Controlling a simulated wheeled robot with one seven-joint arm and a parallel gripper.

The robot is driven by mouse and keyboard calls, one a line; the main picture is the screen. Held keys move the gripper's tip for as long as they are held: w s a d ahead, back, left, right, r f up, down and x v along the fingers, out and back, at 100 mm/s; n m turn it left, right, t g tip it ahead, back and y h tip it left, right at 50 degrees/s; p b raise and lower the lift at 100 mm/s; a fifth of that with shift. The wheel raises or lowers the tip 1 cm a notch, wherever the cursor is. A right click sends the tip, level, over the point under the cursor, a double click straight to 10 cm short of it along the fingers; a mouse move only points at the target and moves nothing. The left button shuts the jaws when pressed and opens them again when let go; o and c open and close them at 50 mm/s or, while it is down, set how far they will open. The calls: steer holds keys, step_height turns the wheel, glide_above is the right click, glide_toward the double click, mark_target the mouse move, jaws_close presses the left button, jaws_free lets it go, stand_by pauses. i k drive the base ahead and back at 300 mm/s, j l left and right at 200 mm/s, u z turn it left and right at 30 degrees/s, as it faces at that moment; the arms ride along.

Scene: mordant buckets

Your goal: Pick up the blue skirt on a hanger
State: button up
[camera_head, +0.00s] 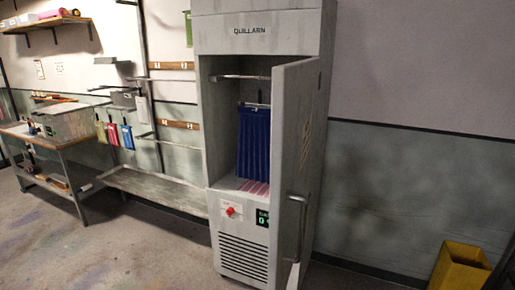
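The blue skirt (253,143) hangs on a hanger (256,104) inside a tall grey cabinet (204,130) marked QUILLARN. A metal rail (240,77) runs across the top of the compartment above it. The skirt hangs straight down in pleats, its hem close above the cabinet floor. The cabinet door (297,140) stands open toward me on the right and may cover the skirt's right edge. My gripper is not in view.
The door's handle (297,215) juts out. A yellow bin (459,268) stands at the lower right. At left are a workbench (62,142), a low bench (155,188) and small coloured hanging items (113,134). The floor (130,250) in front is clear.

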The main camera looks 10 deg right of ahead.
mark_target(253, 152)
steer(key=u, duration=1.5)
steer(key=i+l+z, duration=0.15)
steer(key=i+z, duration=0.2)
steer(key=i, duration=0.4)
steer(key=i+z, duration=0.4)
steer(key=i, duration=0.3)
steer(key=i+l+u, duration=0.1)
steer(key=i+l, duration=0.15)
steer(key=i, duration=0.25)
steer(key=i+l+u, duration=0.15)
steer(key=i+l, duration=0.15)
steer(key=i, duration=0.2)
